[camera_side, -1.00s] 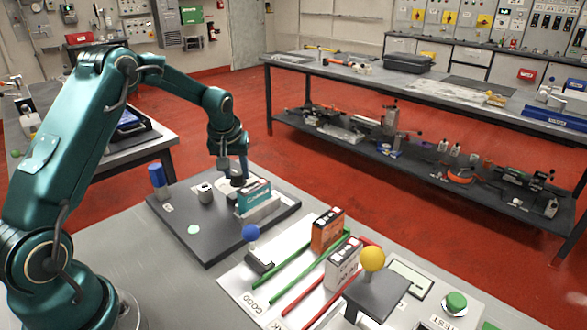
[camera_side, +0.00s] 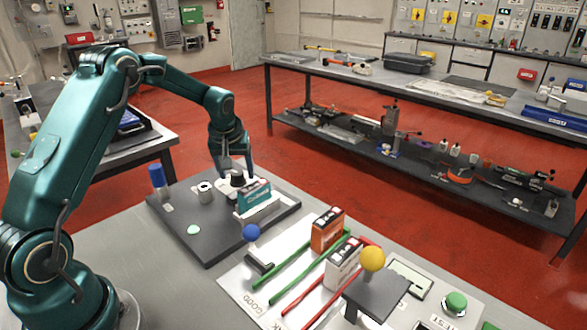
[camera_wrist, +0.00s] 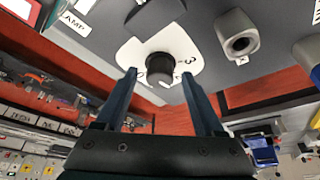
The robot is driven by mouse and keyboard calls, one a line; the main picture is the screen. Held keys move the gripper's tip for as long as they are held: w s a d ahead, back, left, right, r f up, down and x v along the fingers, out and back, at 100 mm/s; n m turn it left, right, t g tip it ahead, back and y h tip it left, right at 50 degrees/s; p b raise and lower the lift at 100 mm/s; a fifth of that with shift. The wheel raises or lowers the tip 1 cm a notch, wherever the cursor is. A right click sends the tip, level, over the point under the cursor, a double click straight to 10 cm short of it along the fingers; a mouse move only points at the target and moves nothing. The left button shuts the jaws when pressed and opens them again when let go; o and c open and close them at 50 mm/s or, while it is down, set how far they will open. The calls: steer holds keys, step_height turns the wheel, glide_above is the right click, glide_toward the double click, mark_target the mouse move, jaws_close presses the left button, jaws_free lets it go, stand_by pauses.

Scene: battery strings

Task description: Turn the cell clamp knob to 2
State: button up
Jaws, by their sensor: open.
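The clamp knob (camera_wrist: 160,68) is a dark round knob on a white dial plate (camera_wrist: 145,48) in the wrist view. A 3 shows at the plate's right; other marks are partly hidden, and I cannot tell which number the knob points to. My gripper (camera_wrist: 159,74) is open, with one finger on each side of the knob and visible gaps. In the side view my gripper (camera_side: 236,165) is just above the knob (camera_side: 238,180). A teal cell (camera_side: 253,198) stands upright in front of the knob on the dark base plate (camera_side: 205,240).
A blue cylinder (camera_side: 157,176) and a grey socket (camera_side: 205,192) stand left of the knob.

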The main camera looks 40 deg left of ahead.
steer(key=shift+v, duration=2.55)
steer(key=s+d+r+m+t, duration=0.2)
steer(key=s+d+r, duration=0.1)
steer(key=d+r, duration=0.3)
steer(key=s+d+r+m+t, duration=0.1)
steer(key=s+d+r, duration=0.2)
steer(key=d+r, duration=0.3)
steer(key=s+d+f+m+h, duration=0.1)
steer(key=s+d+f+m, duration=0.1)
steer(key=s, duration=0.5)
steer(key=s+d+f+m+h, duration=0.2)
steer(key=s+d+m, duration=0.2)
steer(key=s, duration=0.4)
steer(key=shift+s+d+g, duration=0.2)
steer(key=shift+d+g, duration=0.1)
steer(key=shift+d, duration=0.25)
steer(key=shift+f, duration=0.15)
